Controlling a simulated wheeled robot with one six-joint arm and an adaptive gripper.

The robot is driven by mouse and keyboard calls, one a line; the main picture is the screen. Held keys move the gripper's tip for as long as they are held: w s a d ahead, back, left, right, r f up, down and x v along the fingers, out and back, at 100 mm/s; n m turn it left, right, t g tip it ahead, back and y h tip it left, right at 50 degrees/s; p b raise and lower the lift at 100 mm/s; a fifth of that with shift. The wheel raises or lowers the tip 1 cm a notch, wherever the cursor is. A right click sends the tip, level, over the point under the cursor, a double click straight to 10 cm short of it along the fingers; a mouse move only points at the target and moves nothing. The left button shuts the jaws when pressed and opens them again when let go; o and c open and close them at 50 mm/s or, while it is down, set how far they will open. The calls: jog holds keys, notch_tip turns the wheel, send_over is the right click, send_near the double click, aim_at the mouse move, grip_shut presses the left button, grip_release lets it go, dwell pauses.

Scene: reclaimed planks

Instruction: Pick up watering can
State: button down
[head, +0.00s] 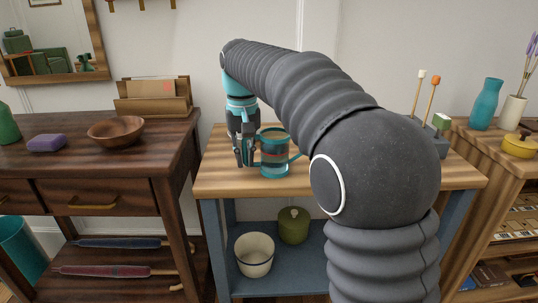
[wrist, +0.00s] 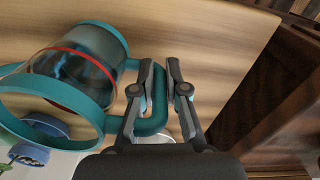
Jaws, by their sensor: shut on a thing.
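The watering can (head: 275,153), clear-bodied with teal rims, is near the front left of the wooden-topped table (head: 225,183). In the wrist view the can (wrist: 88,55) fills the left side, with a red band round its clear body. Its teal handle (wrist: 158,112) passes between the fingers of my gripper (wrist: 160,78). In the head view my gripper (head: 245,152) points down at the can's left side, shut on the handle. The can looks upright; I cannot tell whether its base touches the table top.
A cream pot (head: 254,257) and a green lidded pot (head: 293,226) stand on the lower shelf. A teal vase (head: 486,104) stands at the right.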

aim_at(275, 142)
jog(key=shift+r, duration=0.2)
jog(key=shift+r, duration=1.05)
jog(key=shift+r+p, duration=0.45)
jog(key=shift+r, duration=0.4)
jog(key=s+d+r, duration=0.6)
jog(key=d, duration=0.3)
jog(key=shift+d+r, duration=0.35)
jog(key=shift+r, duration=0.05)
